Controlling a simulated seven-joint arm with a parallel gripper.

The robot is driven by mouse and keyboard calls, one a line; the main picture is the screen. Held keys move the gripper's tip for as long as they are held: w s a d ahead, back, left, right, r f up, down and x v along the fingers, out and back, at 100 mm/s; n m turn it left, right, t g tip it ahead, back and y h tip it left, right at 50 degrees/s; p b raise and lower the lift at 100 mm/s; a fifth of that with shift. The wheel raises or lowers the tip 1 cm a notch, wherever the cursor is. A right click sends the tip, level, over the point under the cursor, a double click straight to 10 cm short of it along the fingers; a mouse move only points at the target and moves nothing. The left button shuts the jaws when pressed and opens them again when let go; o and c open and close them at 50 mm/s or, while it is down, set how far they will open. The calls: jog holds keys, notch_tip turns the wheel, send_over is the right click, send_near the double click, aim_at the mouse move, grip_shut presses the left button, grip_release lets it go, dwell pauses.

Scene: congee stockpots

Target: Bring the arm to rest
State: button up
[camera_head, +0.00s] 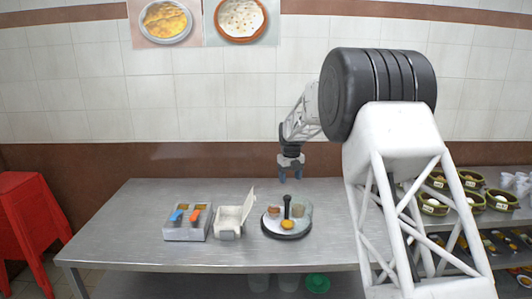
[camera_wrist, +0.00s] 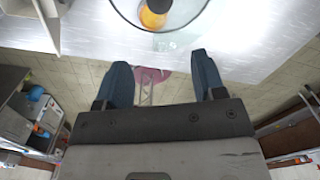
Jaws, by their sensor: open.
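My arm reaches over the steel table (camera_head: 150,250) from the right. My gripper (camera_head: 290,177) hangs down above the table, over the back part of a round black caddy (camera_head: 287,232), and apart from it. In the wrist view my gripper (camera_wrist: 160,66) has its two blue fingers spread apart with nothing held between them. The rim of a round clear container with something orange inside (camera_wrist: 152,18) shows beyond the fingertips at the top.
On the table stand a metal holder with blue and orange handles (camera_head: 187,222) and an open white box (camera_head: 230,219). Red stools (camera_head: 30,215) are at the left. Baskets (camera_head: 470,180) and white cups (camera_head: 515,184) sit on a rack at the right. The table's left end is bare.

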jog(key=s+d+r+n, duration=0.2)
jog(key=s+r+n, duration=0.3)
jog(key=s, duration=0.6)
jog(key=s+d+r+n+t, duration=0.1)
jog(key=s+r+n, duration=0.4)
jog(key=s, duration=0.5)
jog(key=s+d+r+n, duration=0.2)
jog(key=s+r+n, duration=0.3)
jog(key=s, duration=0.6)
jog(key=s+d+f+n, duration=0.1)
jog(key=s+f+n, duration=0.2)
jog(key=s+n, duration=0.5)
jog(key=s+d+f+n+t, duration=0.1)
jog(key=s+f+n, duration=0.2)
jog(key=s, duration=2.2)
jog(key=n, duration=0.5)
jog(key=shift+s+d+f, duration=0.15)
jog(key=shift+s+f, duration=0.05)
jog(key=shift+s, duration=0.2)
